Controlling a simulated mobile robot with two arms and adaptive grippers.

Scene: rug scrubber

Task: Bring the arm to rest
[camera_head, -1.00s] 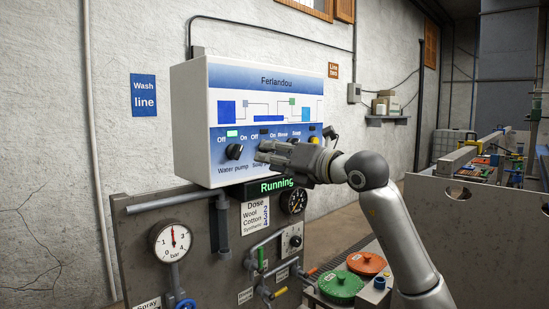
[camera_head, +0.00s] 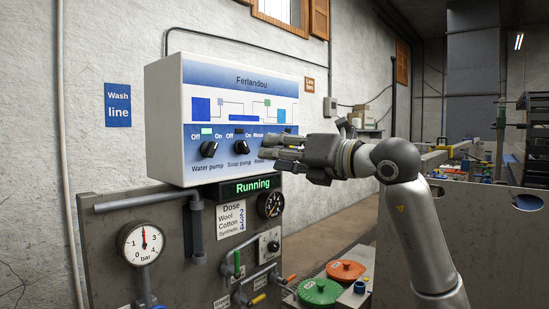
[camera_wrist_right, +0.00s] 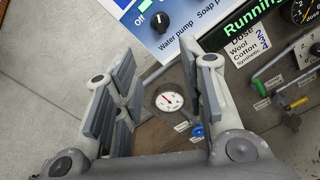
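My right gripper (camera_head: 270,148) is in front of the lower right part of the white Ferlandou control box (camera_head: 178,120). It hides the controls at that corner of the box. In the right wrist view (camera_wrist_right: 165,72) its fingers are spread, with nothing between them. The water pump knob (camera_head: 209,149) and the soap pump knob (camera_head: 240,147) show to the left of the fingers. A green lamp (camera_head: 207,131) is lit above the water pump knob. The display (camera_head: 252,187) under the box reads "Running". My left gripper is not in view.
Below the box, a grey panel carries a pressure gauge (camera_head: 142,244), a round dial (camera_head: 270,205) and several coloured valve handles. Green (camera_head: 319,291) and orange (camera_head: 346,270) lids sit low beside the panel. A grey tank wall (camera_head: 490,235) stands at the right.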

